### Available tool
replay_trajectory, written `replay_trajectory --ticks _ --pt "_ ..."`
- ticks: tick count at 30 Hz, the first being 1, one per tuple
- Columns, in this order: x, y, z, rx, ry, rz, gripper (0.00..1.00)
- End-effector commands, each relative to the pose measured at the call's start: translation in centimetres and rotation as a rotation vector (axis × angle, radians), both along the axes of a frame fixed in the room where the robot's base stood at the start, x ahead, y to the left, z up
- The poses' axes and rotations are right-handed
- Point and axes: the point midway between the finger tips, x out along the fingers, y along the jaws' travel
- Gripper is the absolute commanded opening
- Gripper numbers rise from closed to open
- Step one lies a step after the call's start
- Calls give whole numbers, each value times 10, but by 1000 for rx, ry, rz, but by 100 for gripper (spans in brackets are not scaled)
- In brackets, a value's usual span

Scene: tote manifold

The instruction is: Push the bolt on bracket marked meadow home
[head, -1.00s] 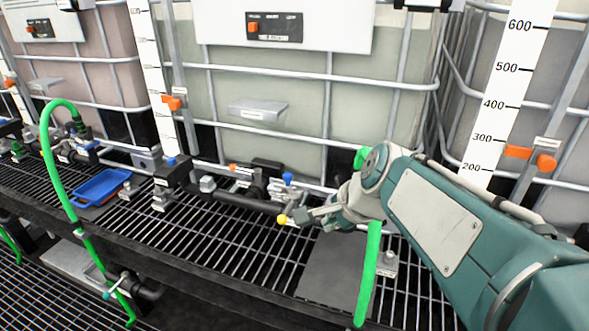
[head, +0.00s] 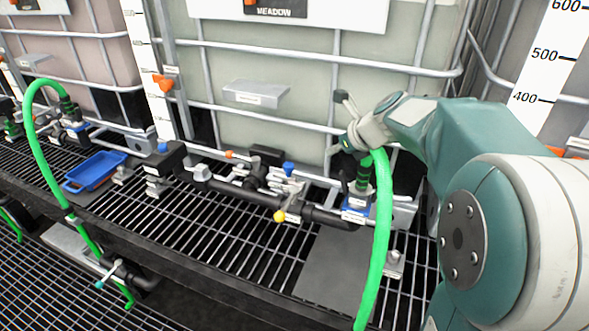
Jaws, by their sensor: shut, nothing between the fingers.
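Small silver brackets with labels too small to read stand on the grating, one at right (head: 395,262) and one at left (head: 155,187). I cannot tell which bracket is marked meadow, nor make out its bolt. My gripper (head: 343,100) is shut and empty. It is raised above the manifold, in front of the tote's cage, apart from the yellow ball.
A green hose (head: 380,240) hangs just below my gripper from a blue-based fitting (head: 357,210). Another green hose (head: 50,180) loops at left beside a blue tray (head: 97,171). A grey shelf plate (head: 255,94) juts from the cage. The front grating (head: 210,222) is mostly clear.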

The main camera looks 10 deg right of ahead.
Motion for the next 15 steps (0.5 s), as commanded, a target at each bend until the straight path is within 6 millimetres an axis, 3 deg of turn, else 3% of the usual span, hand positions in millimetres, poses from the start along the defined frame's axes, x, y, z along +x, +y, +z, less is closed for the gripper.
replay_trajectory --ticks 5,15 --pt "7 0 -9 4 2 0 0" --pt "44 24 -54 1 3 2 0"
